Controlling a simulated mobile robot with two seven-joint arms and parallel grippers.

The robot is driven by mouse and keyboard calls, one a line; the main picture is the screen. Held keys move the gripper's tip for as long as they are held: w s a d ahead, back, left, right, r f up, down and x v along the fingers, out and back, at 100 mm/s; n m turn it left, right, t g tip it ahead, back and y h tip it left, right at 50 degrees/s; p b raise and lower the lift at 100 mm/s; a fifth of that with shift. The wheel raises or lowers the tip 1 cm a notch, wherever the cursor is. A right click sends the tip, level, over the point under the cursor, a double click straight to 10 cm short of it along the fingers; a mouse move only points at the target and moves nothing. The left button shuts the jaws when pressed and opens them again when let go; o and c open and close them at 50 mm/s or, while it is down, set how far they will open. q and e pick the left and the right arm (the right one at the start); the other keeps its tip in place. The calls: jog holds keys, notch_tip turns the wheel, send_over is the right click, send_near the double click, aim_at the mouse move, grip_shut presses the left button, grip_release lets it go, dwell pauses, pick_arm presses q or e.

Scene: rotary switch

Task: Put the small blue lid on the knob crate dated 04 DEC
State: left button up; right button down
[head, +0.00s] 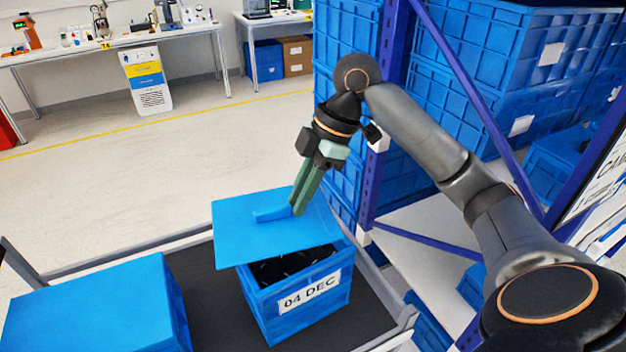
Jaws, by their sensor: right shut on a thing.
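The small blue lid (240,234) is a flat blue panel with a raised handle on top. My right gripper (298,208) is shut on that handle, with its fingers pointing down. The lid is over the back and left part of the knob crate (268,312), a blue box with a white label reading 04 DEC. The crate's front opening still shows, with dark contents inside. The lid's left side overhangs the crate, and it looks turned relative to the rim. I cannot tell whether it touches the rim. My left gripper is not in view.
The crate stands on a dark cart top (217,322) with grey rails. A larger blue box with a closed top (90,305) is at the left. A rack of stacked blue crates (470,95) is at the right, behind my arm. Open floor lies behind the cart.

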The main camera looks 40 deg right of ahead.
aim_at(314, 204)
jog(key=shift+d+r+n+g+p, duration=0.1)
jog(key=shift+d+n+g+p, duration=0.3)
jog(key=shift+d+n, duration=0.95)
notch_tip(314, 204, down, 4)
jog(key=b, duration=0.5)
jog(key=shift+a, duration=0.1)
jog(key=shift+f+b, duration=0.3)
jog(key=shift+b, duration=0.05)
jog(key=shift+f, duration=0.5)
jog(key=shift+p, duration=0.85)
jog(key=shift+f, duration=0.45)
jog(key=shift+f+p, duration=0.15)
jog(key=shift+p, duration=0.35)
jog(key=c, duration=0.7)
grip_release()
jog(key=shift+c, duration=0.2)
